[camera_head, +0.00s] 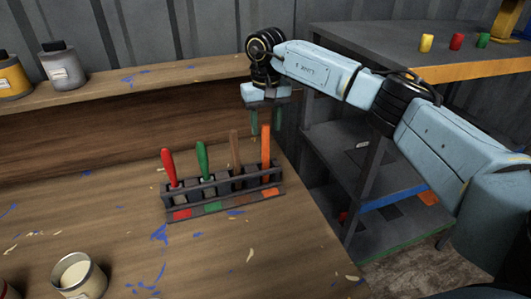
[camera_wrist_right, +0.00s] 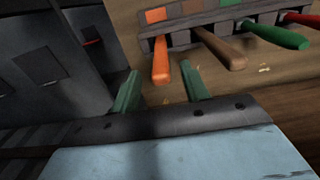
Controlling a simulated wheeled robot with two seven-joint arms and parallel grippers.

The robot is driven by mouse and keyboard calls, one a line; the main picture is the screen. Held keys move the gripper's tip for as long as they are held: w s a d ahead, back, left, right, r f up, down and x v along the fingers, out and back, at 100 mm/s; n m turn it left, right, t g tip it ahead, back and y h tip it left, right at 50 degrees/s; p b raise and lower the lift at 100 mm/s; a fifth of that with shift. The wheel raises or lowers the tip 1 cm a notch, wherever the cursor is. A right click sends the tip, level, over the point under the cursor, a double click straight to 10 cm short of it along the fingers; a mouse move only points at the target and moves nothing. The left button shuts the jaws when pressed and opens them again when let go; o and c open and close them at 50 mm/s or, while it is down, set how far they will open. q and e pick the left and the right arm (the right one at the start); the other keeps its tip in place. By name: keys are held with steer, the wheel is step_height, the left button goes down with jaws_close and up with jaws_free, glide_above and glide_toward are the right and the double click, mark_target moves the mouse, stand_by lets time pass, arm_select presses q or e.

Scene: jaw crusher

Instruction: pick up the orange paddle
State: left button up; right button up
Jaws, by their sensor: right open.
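The orange paddle (camera_head: 266,147) stands handle up in the right end slot of a dark rack (camera_head: 225,186) on the wooden table. In the right wrist view its orange handle (camera_wrist_right: 161,60) points toward my gripper. My right gripper (camera_head: 265,125) is open, its green fingers (camera_wrist_right: 158,82) pointing down just above and behind the rack. In the wrist view the handle's end shows between the fingertips, nearer the left one; I cannot tell how deep it is. My left gripper is not in view.
Red (camera_head: 169,167), green (camera_head: 202,162) and brown (camera_head: 235,150) paddles stand in the same rack, the brown one closest to the orange. A metal can (camera_head: 80,277) stands at the front left. A dark shelf unit (camera_head: 385,228) is right of the table.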

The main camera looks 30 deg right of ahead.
steer(key=shift+f, duration=0.95)
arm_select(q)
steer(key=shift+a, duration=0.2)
arm_select(e)
steer(key=shift+c, duration=0.2)
jaws_close()
steer(key=shift+r, duration=0.1)
